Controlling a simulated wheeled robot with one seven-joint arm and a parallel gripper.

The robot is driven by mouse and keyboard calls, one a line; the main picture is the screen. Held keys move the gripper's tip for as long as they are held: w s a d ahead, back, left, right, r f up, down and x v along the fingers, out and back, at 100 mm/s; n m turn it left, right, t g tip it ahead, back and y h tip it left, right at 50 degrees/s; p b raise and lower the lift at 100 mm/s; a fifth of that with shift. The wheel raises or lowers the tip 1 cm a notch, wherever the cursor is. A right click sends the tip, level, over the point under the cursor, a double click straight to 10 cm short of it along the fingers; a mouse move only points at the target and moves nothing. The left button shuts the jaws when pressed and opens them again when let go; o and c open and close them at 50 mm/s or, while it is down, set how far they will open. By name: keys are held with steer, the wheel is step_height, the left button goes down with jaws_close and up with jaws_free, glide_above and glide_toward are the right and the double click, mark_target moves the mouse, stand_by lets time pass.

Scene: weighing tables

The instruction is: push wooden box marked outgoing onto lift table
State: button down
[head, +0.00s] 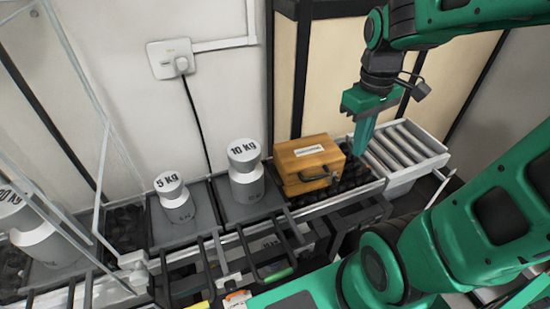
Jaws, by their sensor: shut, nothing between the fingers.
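A wooden box (308,165) with a white label on its lid and a handle on its front sits on a black, bumpy section (360,181) of the long bench. The label is too small to read. My gripper (361,149) points down, shut and empty, close to the right side of the box. I cannot tell whether the fingers touch the box. A white-framed roller section (408,146) lies to the right of the gripper. I cannot tell for certain which section is the lift table.
A 10 kg weight (246,172) stands on a dark plate left of the box. A 5 kg weight (175,199) and a 20 kg weight (38,238) stand farther left. Clear panels rise at the left. Bars and handles (270,262) line the bench front; a wall is behind.

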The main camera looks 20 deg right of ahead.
steer(key=w+a+f+n, duration=0.2)
steer(key=w+a+n, duration=0.5)
steer(key=w+n, duration=0.25)
steer(key=n, duration=0.7)
glide_above(274, 173)
step_height(274, 173, down, 13)
steer(key=shift+r, duration=0.1)
